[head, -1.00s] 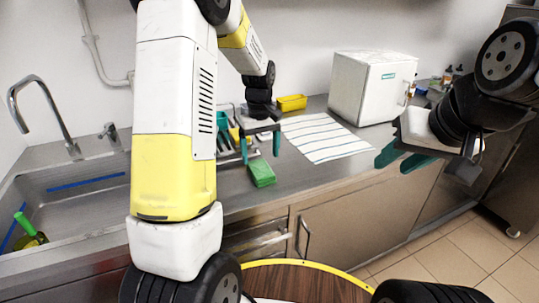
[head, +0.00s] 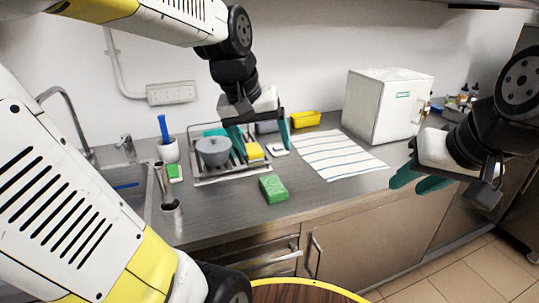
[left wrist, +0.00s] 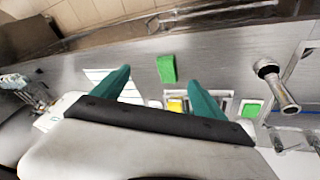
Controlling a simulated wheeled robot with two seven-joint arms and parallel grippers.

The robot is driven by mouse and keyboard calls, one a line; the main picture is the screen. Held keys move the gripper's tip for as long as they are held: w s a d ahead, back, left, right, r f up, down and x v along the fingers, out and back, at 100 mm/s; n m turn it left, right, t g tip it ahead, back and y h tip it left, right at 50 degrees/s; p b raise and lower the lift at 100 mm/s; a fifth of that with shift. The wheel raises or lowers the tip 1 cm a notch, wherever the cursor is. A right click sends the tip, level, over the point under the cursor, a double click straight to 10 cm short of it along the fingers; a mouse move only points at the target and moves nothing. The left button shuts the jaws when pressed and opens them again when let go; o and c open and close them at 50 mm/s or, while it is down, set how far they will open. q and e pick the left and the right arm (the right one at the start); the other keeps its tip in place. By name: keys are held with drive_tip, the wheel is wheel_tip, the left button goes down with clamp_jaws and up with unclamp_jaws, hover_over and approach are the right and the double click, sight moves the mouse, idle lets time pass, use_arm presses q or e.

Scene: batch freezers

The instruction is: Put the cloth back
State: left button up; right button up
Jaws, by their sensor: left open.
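A white cloth with thin dark stripes (head: 325,152) lies flat on the steel counter, in front of the white box-shaped appliance. Part of it shows in the left wrist view (left wrist: 97,75), partly covered by a finger. My left gripper (head: 261,142) is open and empty, above the counter to the left of the cloth, over the drying tray area. Its two teal fingers are spread apart in the left wrist view (left wrist: 159,78). My right gripper (head: 416,182) is open and empty, to the right of the cloth, in front of the counter.
A green sponge (head: 273,189) lies near the counter's front edge. A tray (head: 203,180) holds a grey bowl (head: 213,151) and a yellow sponge (head: 254,151). A yellow container (head: 305,119) stands behind the cloth; the white appliance (head: 388,105) stands at the right. The sink is left.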

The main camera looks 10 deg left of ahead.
use_arm(q)
drive_tip(key=s+m+t, duration=0.2)
drive_tip(key=s, duration=0.5)
drive_tip(key=shift+s+d, duration=0.4)
drive_tip(key=shift+d, duration=0.05)
